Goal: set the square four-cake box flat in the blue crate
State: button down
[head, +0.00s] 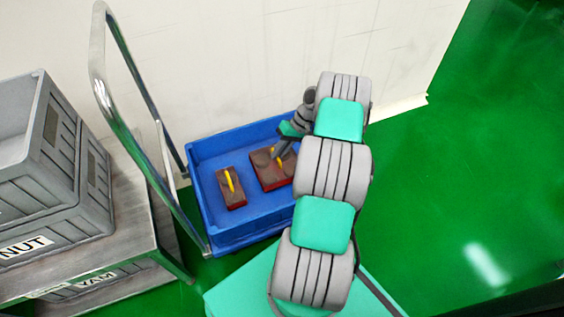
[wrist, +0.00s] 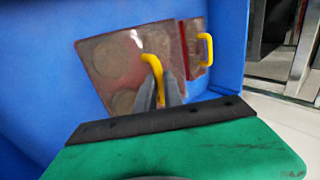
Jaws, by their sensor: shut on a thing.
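The square four-cake box (head: 266,176) is brown-red with a clear top, round cakes under it and a yellow handle. It lies inside the blue crate (head: 232,240), toward the right side, and looks flat. In the wrist view the box (wrist: 110,67) fills the middle, with some of its cakes hidden by my gripper. My gripper (head: 278,156) is over the box, its fingers shut on the yellow handle. The fingers (wrist: 168,98) show around the handle in the wrist view. I cannot tell whether the box bottom touches the crate floor.
A narrower box (head: 230,188) with a yellow handle lies left of the square box in the crate. A metal cart (head: 130,180) with stacked grey crates (head: 55,190) stands at the left. A white wall is behind. Green floor is open at the right.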

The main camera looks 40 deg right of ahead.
aim_at(283, 158)
jog(key=shift+d+f, duration=0.55)
jog(key=shift+f, duration=0.2)
jog(key=f+b, duration=0.1)
jog(key=f, duration=0.1)
jog(key=f+b, duration=0.1)
jog(key=b, duration=0.1)
jog(key=shift+d+f, duration=0.2)
jog(key=shift+f, duration=0.15)
jog(key=shift+r, duration=0.2)
jog(key=c, duration=1.9)
grip_release()
jog(key=shift+f, duration=0.2)
jog(key=shift+c, duration=0.2)
jog(key=o, duration=0.5)
jog(key=shift+c, duration=0.2)
jog(key=shift+r, duration=0.1)
